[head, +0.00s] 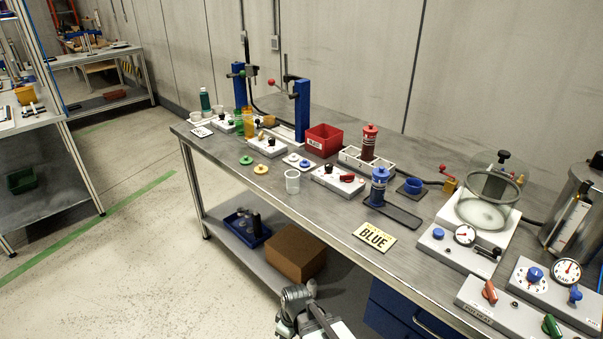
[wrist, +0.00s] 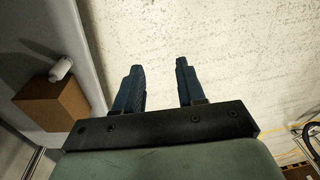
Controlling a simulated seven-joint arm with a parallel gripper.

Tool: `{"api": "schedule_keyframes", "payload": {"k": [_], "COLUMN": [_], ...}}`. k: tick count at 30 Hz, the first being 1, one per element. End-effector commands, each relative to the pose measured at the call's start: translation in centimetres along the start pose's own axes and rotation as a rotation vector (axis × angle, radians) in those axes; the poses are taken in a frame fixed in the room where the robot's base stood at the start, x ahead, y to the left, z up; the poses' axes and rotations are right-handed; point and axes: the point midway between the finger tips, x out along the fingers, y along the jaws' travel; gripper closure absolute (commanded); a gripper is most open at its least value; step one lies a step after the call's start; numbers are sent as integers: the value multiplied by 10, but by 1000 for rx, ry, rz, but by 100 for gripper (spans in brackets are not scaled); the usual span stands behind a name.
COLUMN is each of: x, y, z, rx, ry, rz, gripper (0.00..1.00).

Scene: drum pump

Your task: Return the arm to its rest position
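My gripper (wrist: 159,66) shows in the wrist view with its two dark blue fingers apart and nothing between them. Beyond the fingers is pale speckled floor. In the head view, part of my arm shows at the bottom centre, in front of the bench; the fingers cannot be made out there. The long grey workbench (head: 225,160) stands behind and to the right of my arm. A blue-topped pump (head: 379,186) and a red-topped pump (head: 369,142) stand upright on it.
A yellow BLUE plate (head: 374,237) lies near the bench's front edge. A white cup (head: 292,181) stands farther left. A brown box (head: 292,253) sits on the lower shelf; it also shows in the wrist view (wrist: 50,103). Floor left of my arm is clear.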

Motion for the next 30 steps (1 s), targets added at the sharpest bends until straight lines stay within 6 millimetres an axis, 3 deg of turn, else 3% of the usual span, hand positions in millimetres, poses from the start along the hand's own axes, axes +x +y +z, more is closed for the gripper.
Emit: {"api": "schedule_keyframes", "payload": {"k": [3, 14, 24, 30], "x": [26, 88, 130, 143], "y": [2, -14, -60, -88], "z": [43, 162, 265, 306], "rx": [127, 503, 839, 985], "ry": [-64, -255, -446, -537], "rz": [-32, -109, -169, -191], "gripper": [61, 61, 61, 61]}}
